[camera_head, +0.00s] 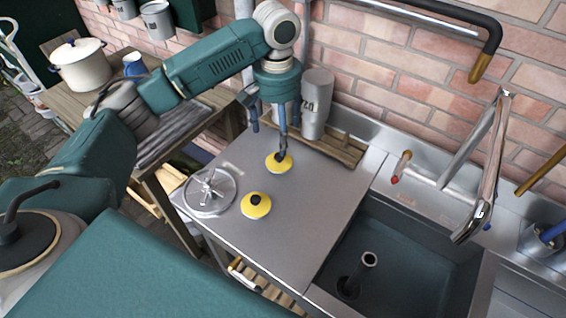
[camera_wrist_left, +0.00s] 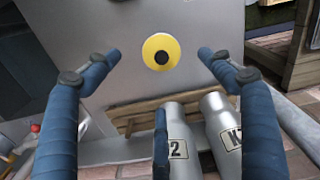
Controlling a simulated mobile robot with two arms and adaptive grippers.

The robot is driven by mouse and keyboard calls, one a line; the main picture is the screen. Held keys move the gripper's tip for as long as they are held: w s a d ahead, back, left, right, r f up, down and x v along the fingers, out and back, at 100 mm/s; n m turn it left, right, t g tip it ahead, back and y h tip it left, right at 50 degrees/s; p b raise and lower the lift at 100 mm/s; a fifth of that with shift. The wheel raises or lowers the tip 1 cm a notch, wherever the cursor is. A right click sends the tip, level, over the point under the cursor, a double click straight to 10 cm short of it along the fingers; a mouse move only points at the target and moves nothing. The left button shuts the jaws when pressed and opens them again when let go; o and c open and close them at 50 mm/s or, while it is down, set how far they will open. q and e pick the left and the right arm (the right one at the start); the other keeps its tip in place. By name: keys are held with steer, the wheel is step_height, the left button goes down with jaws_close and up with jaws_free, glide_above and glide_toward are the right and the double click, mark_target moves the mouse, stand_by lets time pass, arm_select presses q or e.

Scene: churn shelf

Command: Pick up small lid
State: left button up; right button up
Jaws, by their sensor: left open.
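Two round yellow lids with black knobs lie flat on the steel worktop in the head view. One lid (camera_head: 279,166) is farther back, under my left gripper, and the other lid (camera_head: 255,209) is nearer; they look close in size. My left gripper (camera_head: 279,132) points down with its blue fingers spread, one finger overlapping the back lid's knob in the picture. In the left wrist view one yellow lid (camera_wrist_left: 162,41) shows between the two side fingertips, with nothing held. Contact cannot be told. My right gripper is out of view.
A round metal lid with a spoked handle (camera_head: 211,190) lies left of the yellow lids. Grey metal cans (camera_head: 317,108) stand on a wooden rack (camera_head: 345,150) against the brick wall, close behind the gripper. A sink (camera_head: 405,255) with a tap (camera_head: 487,190) is at right.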

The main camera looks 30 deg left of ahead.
arm_select(q)
glide_above(279, 158)
step_height(279, 158, down, 5)
steer(key=shift+w+a+r+p, duration=0.1)
steer(key=shift+a+r+p, duration=0.1)
steer(key=shift+p, duration=0.2)
steer(key=f, duration=0.2)
steer(key=f+p, duration=0.1)
steer(key=f, duration=0.2)
steer(key=shift+w+f, duration=0.25)
steer(key=shift+f, duration=0.5)
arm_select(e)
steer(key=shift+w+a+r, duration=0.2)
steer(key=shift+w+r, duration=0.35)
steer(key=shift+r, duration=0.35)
arm_select(q)
steer(key=shift+c, duration=0.3)
steer(key=c, duration=1.2)
